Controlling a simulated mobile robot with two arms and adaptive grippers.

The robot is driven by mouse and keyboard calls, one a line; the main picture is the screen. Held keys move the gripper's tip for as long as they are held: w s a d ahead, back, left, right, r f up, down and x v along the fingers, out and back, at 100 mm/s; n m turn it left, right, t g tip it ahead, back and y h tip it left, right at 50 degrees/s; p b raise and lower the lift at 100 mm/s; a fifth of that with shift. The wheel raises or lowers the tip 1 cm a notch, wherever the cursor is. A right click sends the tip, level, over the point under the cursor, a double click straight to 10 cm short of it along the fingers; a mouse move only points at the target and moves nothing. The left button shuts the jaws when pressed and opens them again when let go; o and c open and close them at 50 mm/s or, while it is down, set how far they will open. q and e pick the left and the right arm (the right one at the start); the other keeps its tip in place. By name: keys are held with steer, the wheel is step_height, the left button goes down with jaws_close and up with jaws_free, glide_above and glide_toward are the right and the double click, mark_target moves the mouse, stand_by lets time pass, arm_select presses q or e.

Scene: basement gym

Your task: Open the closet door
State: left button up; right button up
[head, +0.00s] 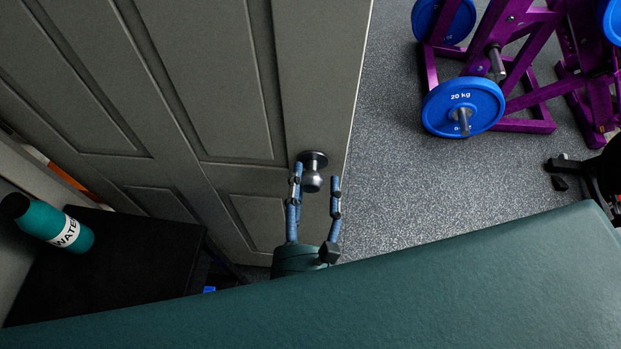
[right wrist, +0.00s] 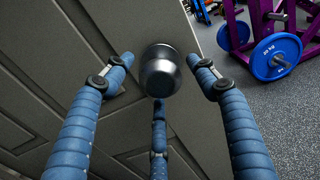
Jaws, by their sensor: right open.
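The closet door (head: 210,75) is a grey panelled door filling the upper left of the head view. Its round metal knob (head: 312,172) sits near the door's right edge. My right gripper (head: 316,183) is open, with its blue fingers on either side of the knob. In the right wrist view the knob (right wrist: 160,72) lies between the spread fingers, with gaps at both sides. A third finger is below it, and I cannot tell whether it touches. The door stands at an angle, and its latch edge shows against the open floor. My left gripper is not in view.
A dark green padded surface (head: 430,285) crosses the front of the head view. A purple weight rack (head: 525,100) with blue plates stands at the upper right. Speckled floor (head: 400,180) between is clear.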

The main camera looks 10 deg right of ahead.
steer(key=v, duration=0.6)
steer(key=shift+s, duration=0.2)
steer(key=shift+a, duration=0.1)
steer(key=s+d+f+m+g+y, duration=0.1)
steer(key=s+d+f+m+g, duration=0.15)
steer(key=f, duration=0.95)
steer(key=s+d+f+m+g+y, duration=0.15)
steer(key=f+g, duration=0.25)
steer(key=f, duration=0.9)
steer(key=s+d+f+m+g+y, duration=0.1)
steer(key=f+m+g, duration=0.15)
steer(key=f, duration=0.95)
steer(key=s+d+f+m+g+y, duration=0.1)
steer(key=s+d+f+m+g, duration=0.2)
steer(key=s+d+f+m, duration=0.3)
steer(key=s+d+f+m+g, duration=0.4)
steer(key=s+d+f+m, duration=0.3)
steer(key=s+f+m, duration=0.4)
steer(key=shift+s+d+f+m+y, duration=0.15)
steer(key=shift+s+f+m+y, duration=0.15)
steer(key=shift+f+m, duration=2.25)
steer(key=shift+r+m, duration=0.8)
steer(key=shift+r, duration=0.05)
